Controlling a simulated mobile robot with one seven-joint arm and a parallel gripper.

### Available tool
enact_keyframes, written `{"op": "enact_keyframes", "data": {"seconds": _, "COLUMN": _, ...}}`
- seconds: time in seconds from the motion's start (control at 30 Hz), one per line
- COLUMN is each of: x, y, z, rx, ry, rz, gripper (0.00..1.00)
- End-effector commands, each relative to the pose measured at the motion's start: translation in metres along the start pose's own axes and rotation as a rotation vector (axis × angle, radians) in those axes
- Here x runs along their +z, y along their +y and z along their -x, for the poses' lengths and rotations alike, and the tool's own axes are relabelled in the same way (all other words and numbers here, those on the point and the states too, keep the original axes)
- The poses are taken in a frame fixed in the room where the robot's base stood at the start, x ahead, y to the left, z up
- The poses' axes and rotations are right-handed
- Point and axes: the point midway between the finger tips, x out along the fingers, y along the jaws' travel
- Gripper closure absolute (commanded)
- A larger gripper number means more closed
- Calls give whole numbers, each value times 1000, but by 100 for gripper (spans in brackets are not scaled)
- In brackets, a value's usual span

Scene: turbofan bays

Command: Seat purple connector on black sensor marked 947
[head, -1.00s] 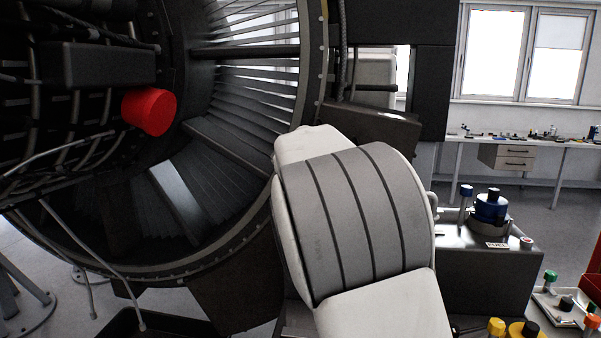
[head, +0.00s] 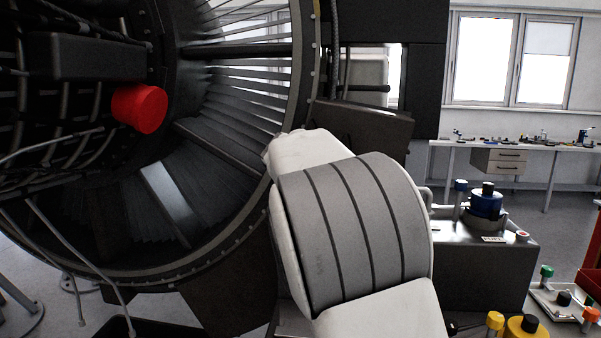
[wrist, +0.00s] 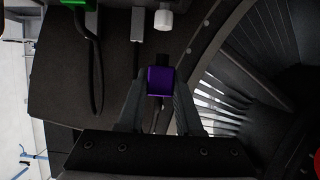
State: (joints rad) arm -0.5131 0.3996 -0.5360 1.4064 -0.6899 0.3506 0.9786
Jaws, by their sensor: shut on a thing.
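The purple connector (wrist: 160,82) is between the two fingers of my gripper (wrist: 158,100) in the wrist view. My gripper is shut on it. A dark part (wrist: 161,60) shows just beyond the connector's far end; I cannot tell whether they touch or whether it is the black sensor. No marking 947 is readable. In the head view my own arm hides the gripper and the connector.
In the wrist view a white cylinder (wrist: 163,20) and a green connector (wrist: 75,3) with a dark cable lie beyond the gripper. In the head view a red cylinder (head: 139,108) sits inside the turbofan casing (head: 312,70). A workbench (head: 520,145) stands at the back right.

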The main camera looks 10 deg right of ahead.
Motion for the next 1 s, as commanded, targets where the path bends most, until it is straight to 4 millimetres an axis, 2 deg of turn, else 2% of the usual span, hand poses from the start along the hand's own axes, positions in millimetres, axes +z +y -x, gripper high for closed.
{"op": "enact_keyframes", "data": {"seconds": 0.03, "x": 9, "y": 0, "z": -4, "rx": 0, "ry": 1, "rz": -1, "gripper": 100}}
{"op": "enact_keyframes", "data": {"seconds": 0.3, "x": 26, "y": 0, "z": -11, "rx": 0, "ry": 1, "rz": -1, "gripper": 100}}
{"op": "enact_keyframes", "data": {"seconds": 1.0, "x": 30, "y": 0, "z": -13, "rx": 0, "ry": 1, "rz": -1, "gripper": 100}}
